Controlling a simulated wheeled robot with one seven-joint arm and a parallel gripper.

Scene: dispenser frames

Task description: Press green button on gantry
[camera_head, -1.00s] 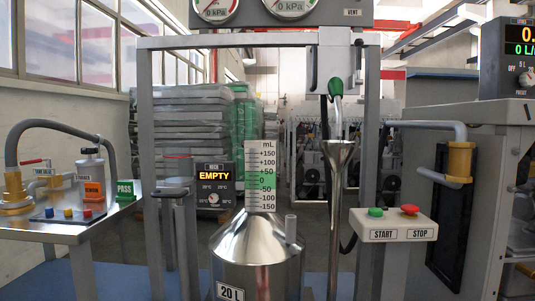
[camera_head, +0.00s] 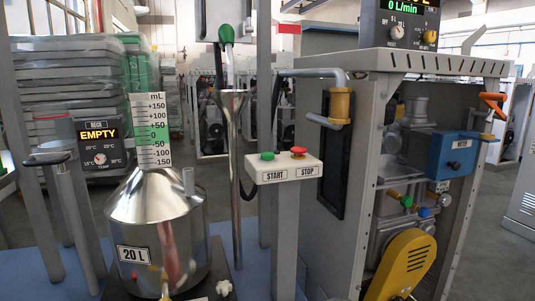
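A white control box (camera_head: 284,170) stands on a grey post near the middle of the head view. Its green button (camera_head: 267,156) sits on top at the left, above the label START. A red button (camera_head: 298,152) sits on top at the right, above STOP. My gripper is not in view.
A shiny 20 L metal can (camera_head: 155,225) with an mL scale (camera_head: 150,130) stands left of the box. A display reading EMPTY (camera_head: 98,131) is at far left. A grey pump cabinet (camera_head: 352,150) with a yellow guard (camera_head: 408,262) stands close on the right.

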